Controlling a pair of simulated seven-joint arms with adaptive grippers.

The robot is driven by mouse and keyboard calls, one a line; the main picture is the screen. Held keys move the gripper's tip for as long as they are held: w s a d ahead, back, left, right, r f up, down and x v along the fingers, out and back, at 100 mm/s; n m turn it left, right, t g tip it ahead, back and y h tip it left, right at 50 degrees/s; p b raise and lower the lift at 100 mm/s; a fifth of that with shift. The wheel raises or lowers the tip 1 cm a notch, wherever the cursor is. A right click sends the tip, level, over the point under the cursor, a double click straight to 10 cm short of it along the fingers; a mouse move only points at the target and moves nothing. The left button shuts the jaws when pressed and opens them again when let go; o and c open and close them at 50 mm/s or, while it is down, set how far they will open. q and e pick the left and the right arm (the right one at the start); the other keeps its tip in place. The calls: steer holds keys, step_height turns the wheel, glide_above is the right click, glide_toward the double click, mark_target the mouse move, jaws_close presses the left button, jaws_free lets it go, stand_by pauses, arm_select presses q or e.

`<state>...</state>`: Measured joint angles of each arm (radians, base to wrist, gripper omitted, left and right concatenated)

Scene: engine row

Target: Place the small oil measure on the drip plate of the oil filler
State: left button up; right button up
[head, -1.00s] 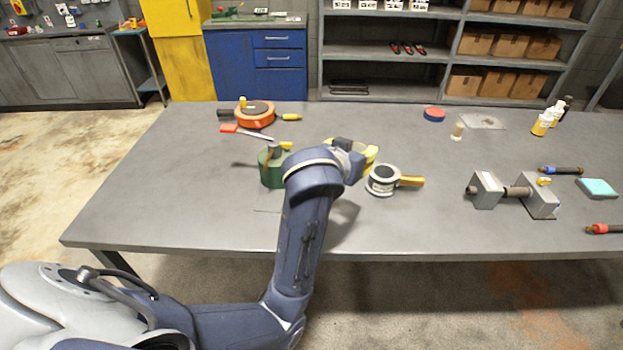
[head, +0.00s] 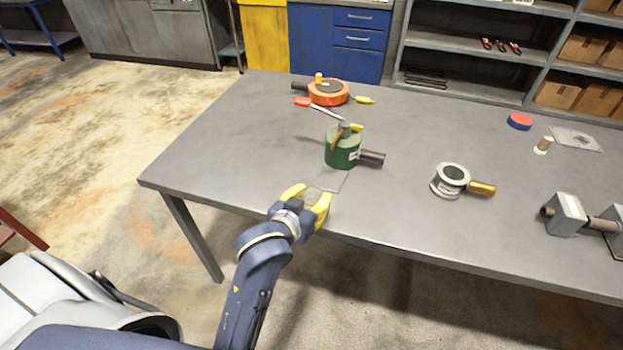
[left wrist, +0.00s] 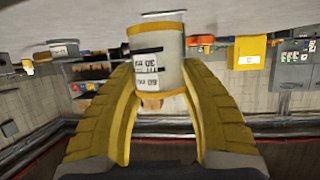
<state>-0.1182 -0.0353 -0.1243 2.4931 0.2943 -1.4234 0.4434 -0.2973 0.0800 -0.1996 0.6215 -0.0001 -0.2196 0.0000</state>
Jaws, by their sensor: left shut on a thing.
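My left gripper (head: 308,197) is near the table's front edge, its yellow fingers pointing away from me. The oil filler is a green round body (head: 342,152) with a dark spout to the right. A thin grey plate, apparently its drip plate (head: 332,181), lies in front of it, just beyond my fingertips. I cannot tell the measure's height above the table. My right gripper is out of view.
A silver labelled pot with a brass handle (head: 450,180) stands to the right. Grey metal blocks (head: 567,215) stand far right. The table's left part is clear.

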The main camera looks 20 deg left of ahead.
arm_select(q)
steer(key=shift+s+a+f, duration=0.2)
steer(key=shift+s+a, duration=0.1)
steer(key=shift+w+a, duration=0.15)
steer(key=shift+a, duration=0.05)
steer(key=w, duration=1.7)
steer(key=shift+w, duration=0.1)
steer(key=shift+f, duration=1.85)
steer(key=o, duration=1.1)
steer(key=shift+f, duration=0.1)
steer(key=shift+o, duration=0.2)
